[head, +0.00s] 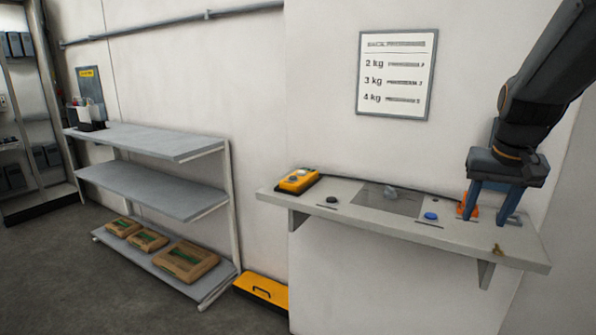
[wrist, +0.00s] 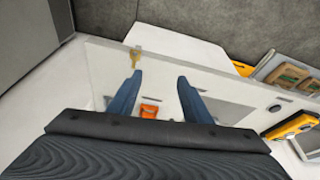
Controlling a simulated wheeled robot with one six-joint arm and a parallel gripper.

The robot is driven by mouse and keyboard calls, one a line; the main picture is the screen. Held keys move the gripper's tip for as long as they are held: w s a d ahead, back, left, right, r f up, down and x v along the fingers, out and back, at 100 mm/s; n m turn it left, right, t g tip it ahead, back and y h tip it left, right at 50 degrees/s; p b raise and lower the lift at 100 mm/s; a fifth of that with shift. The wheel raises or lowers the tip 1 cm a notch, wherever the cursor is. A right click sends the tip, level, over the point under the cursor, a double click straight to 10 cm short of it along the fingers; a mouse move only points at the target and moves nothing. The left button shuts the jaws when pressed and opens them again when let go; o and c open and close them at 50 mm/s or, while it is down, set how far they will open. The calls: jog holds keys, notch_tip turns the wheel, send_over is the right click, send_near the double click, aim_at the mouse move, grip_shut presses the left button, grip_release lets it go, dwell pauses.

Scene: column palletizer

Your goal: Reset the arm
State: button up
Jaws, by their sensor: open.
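My gripper (head: 489,219) hangs fingers-down over the right end of the wall shelf (head: 300,207). Its two blue fingers are apart with nothing between them, and the wrist view also shows the open gripper (wrist: 160,77). A small orange object (head: 475,211) stands on the shelf behind the left finger and is partly hidden; it also shows in the wrist view (wrist: 150,109). A small brass-coloured item (head: 498,249) lies near the shelf's front edge, close to the fingers. I cannot tell whether the fingertips touch the shelf.
A grey rack (head: 150,140) at left carries brown packages (head: 186,260) low down. A yellow case (head: 262,291) sits on the floor.

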jog(key=s+a+f+n, duration=0.1)
jog(key=s+a+f, duration=0.3)
jog(key=a, duration=0.3)
jog(key=s+a+f+n+g+y, duration=0.1)
jog(key=s+a+f+n, duration=0.1)
jog(key=s+a+f, duration=0.2)
jog(key=s+a+f+n+g, duration=0.1)
jog(key=s+a+f, duration=0.3)
jog(key=a+f, duration=0.5)
jog(key=a+n, duration=0.1)
jog(key=a, duration=0.1)
jog(key=shift+s+a+y, duration=0.3)
jog(key=shift+a, duration=0.05)
dwell(0.8)
